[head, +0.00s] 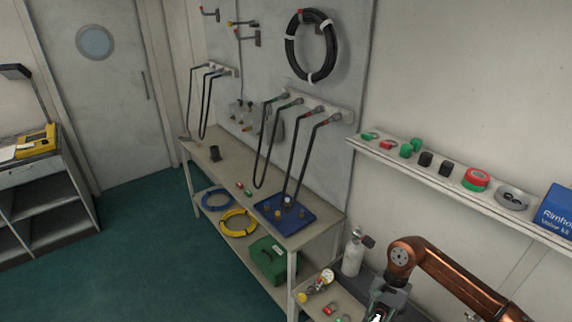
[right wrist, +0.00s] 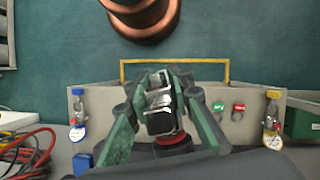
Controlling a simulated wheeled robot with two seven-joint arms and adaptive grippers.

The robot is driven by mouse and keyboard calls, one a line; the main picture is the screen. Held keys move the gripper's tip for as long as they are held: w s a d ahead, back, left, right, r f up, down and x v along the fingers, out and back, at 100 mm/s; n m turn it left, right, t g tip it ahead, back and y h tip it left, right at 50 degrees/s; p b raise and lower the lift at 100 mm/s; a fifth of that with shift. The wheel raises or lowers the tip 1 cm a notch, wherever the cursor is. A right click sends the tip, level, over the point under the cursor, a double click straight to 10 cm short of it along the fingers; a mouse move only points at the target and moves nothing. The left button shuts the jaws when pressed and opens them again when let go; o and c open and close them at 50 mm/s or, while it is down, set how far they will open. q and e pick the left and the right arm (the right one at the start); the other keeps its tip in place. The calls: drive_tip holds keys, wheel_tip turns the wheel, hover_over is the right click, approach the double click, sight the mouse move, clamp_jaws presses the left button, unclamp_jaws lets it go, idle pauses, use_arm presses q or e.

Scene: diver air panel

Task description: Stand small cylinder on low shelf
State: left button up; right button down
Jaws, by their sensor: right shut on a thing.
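A small white cylinder (head: 352,256) with a metal valve and dark knob stands upright at the back of a low surface, right of the bench. My right gripper (head: 377,312) is in front and to the right of it, at the bottom edge of the head view. In the right wrist view its green fingers (right wrist: 160,105) are closed around a black and silver fitting (right wrist: 159,115) with a red ring (right wrist: 172,141) beside it. I cannot tell whether this fitting belongs to a cylinder. My left gripper is not in view.
The bench (head: 236,172) carries a blue tray (head: 268,209); its lower shelf holds coiled hoses and a green case (head: 272,260). A gauge (head: 327,276) lies left of my gripper. A wall shelf (head: 432,180) holds several small items. A yellow-handled panel (right wrist: 101,105) lies below my wrist.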

drive_tip(key=shift+s+a+r+n+g+h, duration=0.2)
drive_tip(key=shift+s+a+n+h, duration=0.35)
drive_tip(key=shift+n, duration=0.7)
drive_tip(key=shift+s+a+r+n+g+h, duration=0.1)
drive_tip(key=shift+s+a+r+n+h, duration=0.4)
drive_tip(key=shift+n, duration=0.7)
drive_tip(key=shift+s+a+r+n+g+h, duration=0.1)
drive_tip(key=shift+s+a+n+h, duration=0.4)
drive_tip(key=shift+n, duration=0.75)
drive_tip(key=shift+s+a, duration=0.1)
drive_tip(key=shift+a, duration=0.05)
